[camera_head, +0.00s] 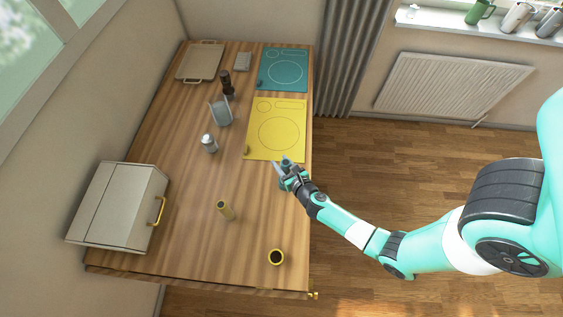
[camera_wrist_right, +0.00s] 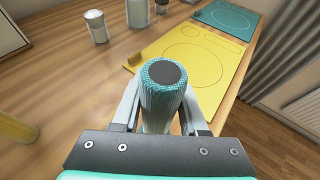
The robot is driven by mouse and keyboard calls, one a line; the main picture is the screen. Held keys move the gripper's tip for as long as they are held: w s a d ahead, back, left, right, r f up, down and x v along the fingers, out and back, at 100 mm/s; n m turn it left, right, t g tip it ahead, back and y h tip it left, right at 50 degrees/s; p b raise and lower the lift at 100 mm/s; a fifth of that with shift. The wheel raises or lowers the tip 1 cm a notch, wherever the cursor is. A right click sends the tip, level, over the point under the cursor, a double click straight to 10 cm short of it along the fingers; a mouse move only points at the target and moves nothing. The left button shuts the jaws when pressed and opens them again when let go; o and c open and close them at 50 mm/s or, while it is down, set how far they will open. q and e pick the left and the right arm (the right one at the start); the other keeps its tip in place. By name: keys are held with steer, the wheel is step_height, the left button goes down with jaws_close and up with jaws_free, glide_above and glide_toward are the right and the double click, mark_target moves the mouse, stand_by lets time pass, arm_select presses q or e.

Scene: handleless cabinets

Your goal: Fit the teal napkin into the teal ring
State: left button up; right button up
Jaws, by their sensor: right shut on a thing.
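The teal napkin (camera_wrist_right: 163,92) is a rolled upright cylinder with a dark round end, seen from above in the right wrist view. My right gripper (camera_head: 287,172) is shut on it, near the right edge of the table, just below the yellow mat in the head view. The gripper hides much of the napkin in the head view. I cannot make out a teal ring for certain; it may be hidden by the gripper. My left gripper is not in view.
A yellow roll (camera_head: 225,211) stands at the near middle. The yellow mat (camera_head: 289,113) and teal mat (camera_head: 299,60) lie along the right edge.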

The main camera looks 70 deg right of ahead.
steer(key=shift+f+b, duration=1.7)
steer(key=shift+f, duration=0.3)
steer(key=o, duration=1.2)
steer(key=p+v, duration=0.2)
steer(key=v, duration=0.9)
steer(key=shift+s+a, duration=0.15)
steer(key=shift+s, duration=0.1)
steer(key=shift+w+r, duration=0.1)
steer(key=shift+r, duration=0.1)
